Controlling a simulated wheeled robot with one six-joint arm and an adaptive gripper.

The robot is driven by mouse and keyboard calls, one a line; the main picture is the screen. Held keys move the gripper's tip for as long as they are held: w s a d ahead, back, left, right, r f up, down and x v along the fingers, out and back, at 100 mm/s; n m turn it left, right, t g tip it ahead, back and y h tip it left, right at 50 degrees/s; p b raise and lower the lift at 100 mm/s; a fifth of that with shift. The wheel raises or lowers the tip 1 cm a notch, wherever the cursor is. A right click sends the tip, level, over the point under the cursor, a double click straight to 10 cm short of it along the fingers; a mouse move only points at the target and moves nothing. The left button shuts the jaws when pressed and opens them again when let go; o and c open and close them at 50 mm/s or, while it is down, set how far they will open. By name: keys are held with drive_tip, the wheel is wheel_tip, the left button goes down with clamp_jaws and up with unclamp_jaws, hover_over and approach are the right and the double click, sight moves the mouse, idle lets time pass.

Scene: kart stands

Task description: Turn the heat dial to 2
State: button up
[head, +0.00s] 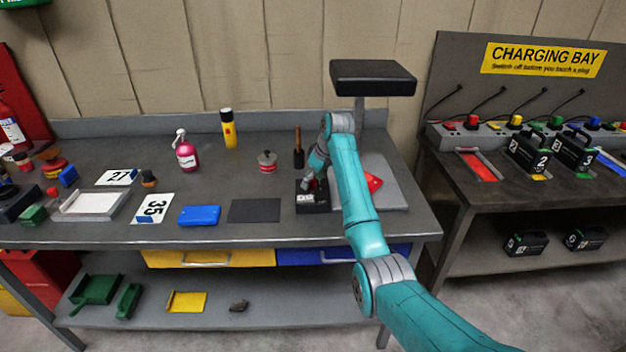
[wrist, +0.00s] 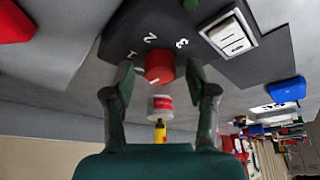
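The heat dial is a red round knob (wrist: 159,66) on a dark control box (wrist: 130,30), seen in the wrist view. White numbers 1, 2 and 3 are printed in an arc beside it. My gripper (wrist: 160,74) is open, with one finger on each side of the knob and a visible gap at both sides. The knob is hard to see there.
A white switch (wrist: 228,35) sits on the box beside the numbers. A red-and-white tin (head: 267,162), a wooden-handled tool (head: 298,150) and a dark mat (head: 254,210) are nearby. A raised black pad on a post (head: 373,77) stands behind my arm.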

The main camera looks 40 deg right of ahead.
clamp_jaws()
drive_tip(key=shift+m, duration=0.4)
drive_tip(key=m+h, duration=0.1)
drive_tip(key=m, duration=0.1)
drive_tip(key=m+h, duration=0.1)
drive_tip(key=m, duration=0.1)
drive_tip(key=shift+a+m, duration=0.2)
drive_tip(key=shift+m, duration=0.2)
drive_tip(key=m+g+h, duration=0.1)
drive_tip(key=m, duration=0.2)
drive_tip(key=m+h, duration=0.1)
drive_tip(key=m, duration=0.2)
drive_tip(key=shift+w+g, duration=0.1)
drive_tip(key=shift+g, duration=0.3)
drive_tip(key=m+g, duration=0.1)
drive_tip(key=m, duration=0.2)
drive_tip(key=m+h, duration=0.1)
drive_tip(key=m, duration=0.1)
drive_tip(key=shift+w+a+m+g, duration=0.1)
drive_tip(key=shift+m+g, duration=0.3)
drive_tip(key=m+g, duration=0.2)
drive_tip(key=m, duration=0.4)
drive_tip(key=shift+w, duration=0.1)
drive_tip(key=shift+m, duration=0.3)
